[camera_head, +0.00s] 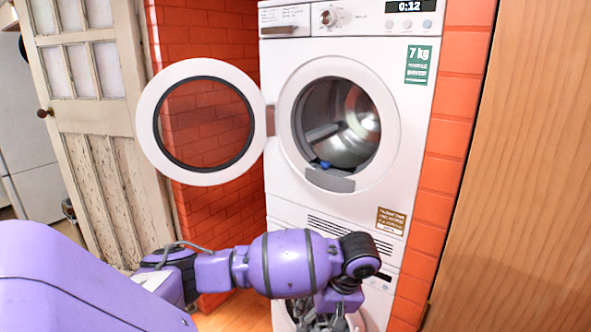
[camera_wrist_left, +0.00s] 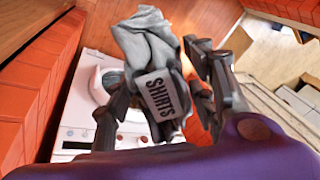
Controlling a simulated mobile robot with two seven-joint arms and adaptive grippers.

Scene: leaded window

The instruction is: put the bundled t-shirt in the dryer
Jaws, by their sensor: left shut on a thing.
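The dryer (camera_head: 390,60) is the upper white machine in the head view. Its round door (camera_head: 147,125) is swung open to the left, and the metal drum (camera_head: 360,135) shows through the opening. A small blue thing (camera_head: 325,164) is at the drum's front lower edge. My left gripper (camera_head: 325,318) is below the dryer opening, in front of the lower machine. In the left wrist view, its fingers (camera_wrist_left: 165,88) are shut on the grey bundled t-shirt (camera_wrist_left: 146,42), which has a white "SHIRTS" label. The t-shirt cannot be made out in the head view. My right gripper is not in view.
A lower white machine (camera_head: 290,218) stands beneath the dryer, partly hidden by my left arm. A brick wall (camera_head: 215,215) and an old panelled door (camera_head: 95,85) are at the left. A wooden panel (camera_head: 530,170) stands close at the right. The space before the opening is clear.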

